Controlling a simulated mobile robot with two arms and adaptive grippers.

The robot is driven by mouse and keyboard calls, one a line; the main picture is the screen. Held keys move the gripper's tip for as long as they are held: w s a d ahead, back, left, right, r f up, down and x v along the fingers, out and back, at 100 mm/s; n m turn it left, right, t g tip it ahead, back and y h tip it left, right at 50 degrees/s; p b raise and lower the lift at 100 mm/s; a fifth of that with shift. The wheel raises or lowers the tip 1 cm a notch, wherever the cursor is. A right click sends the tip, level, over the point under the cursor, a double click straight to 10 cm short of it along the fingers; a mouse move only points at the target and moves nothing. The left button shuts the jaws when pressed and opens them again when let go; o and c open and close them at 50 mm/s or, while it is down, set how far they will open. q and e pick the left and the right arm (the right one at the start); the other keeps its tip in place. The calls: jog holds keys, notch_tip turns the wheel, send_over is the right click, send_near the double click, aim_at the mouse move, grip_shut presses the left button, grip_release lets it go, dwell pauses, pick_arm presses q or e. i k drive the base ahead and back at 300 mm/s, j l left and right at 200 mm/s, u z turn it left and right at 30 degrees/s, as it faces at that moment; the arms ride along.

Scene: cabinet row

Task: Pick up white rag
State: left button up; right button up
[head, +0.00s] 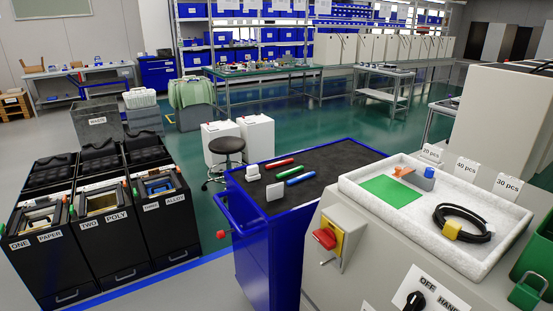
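I cannot make out a white rag for certain in the head view. Two small pale objects lie on the dark top of the blue cart: a white one (253,173) at the back left and a light grey upright one (275,191) nearer the front. They look stiff and block-like, and I cannot tell whether either is cloth. A white, rough-textured tray (405,226) sits on the grey cabinet at the right. Neither of my grippers is in view.
Red, green and blue sticks lie on the blue cart (262,250). The tray holds a green sheet (390,191) and a black cable coil (480,231). Black labelled bins (100,259) stand at left, a stool (228,147) behind the cart. Floor between bins and cart is open.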

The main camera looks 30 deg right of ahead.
aim_at(274, 192)
jog(key=i+z, duration=0.45)
jog(key=i+j+z, duration=0.15)
jog(key=i+z, duration=0.3)
jog(key=i+j+z, duration=0.45)
jog(key=i+l, duration=0.1)
